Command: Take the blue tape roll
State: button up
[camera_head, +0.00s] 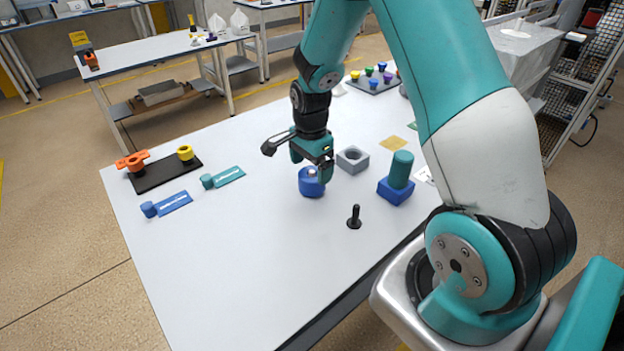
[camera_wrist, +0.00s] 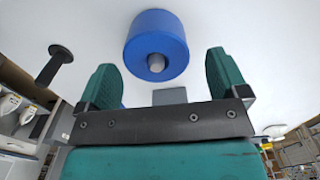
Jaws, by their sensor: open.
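The blue tape roll (camera_head: 311,183) sits on the white table, near its middle. It is a short blue cylinder; in the wrist view the blue tape roll (camera_wrist: 157,45) shows a grey centre and lies just beyond my fingertips, centred between them. My gripper (camera_head: 318,172) points down at the roll, with its fingers close over it in the head view. In the wrist view my gripper (camera_wrist: 163,78) has its two green fingers wide apart with nothing between them. I cannot tell from the head view whether a finger touches the roll.
A grey block with a hole (camera_head: 352,160) stands right of the roll. A blue block with a green cylinder (camera_head: 397,182) is further right. A black peg (camera_head: 354,217) stands in front. Blue and teal tags (camera_head: 174,203) (camera_head: 226,176) lie left. The front of the white table (camera_head: 240,270) is clear.

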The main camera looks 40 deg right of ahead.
aim_at(312, 180)
notch_tip(312, 180, down, 5)
jog(key=shift+s+r+p, duration=0.15)
jog(key=shift+r+p, duration=0.05)
jog(key=shift+p, duration=0.25)
jog(key=shift+c, duration=0.3)
jog(key=c, duration=0.9)
jog(key=shift+c, duration=0.2)
jog(key=shift+r, duration=0.1)
notch_tip(312, 180, up, 20)
jog(key=p, duration=1.5)
jog(key=shift+p, duration=0.3)
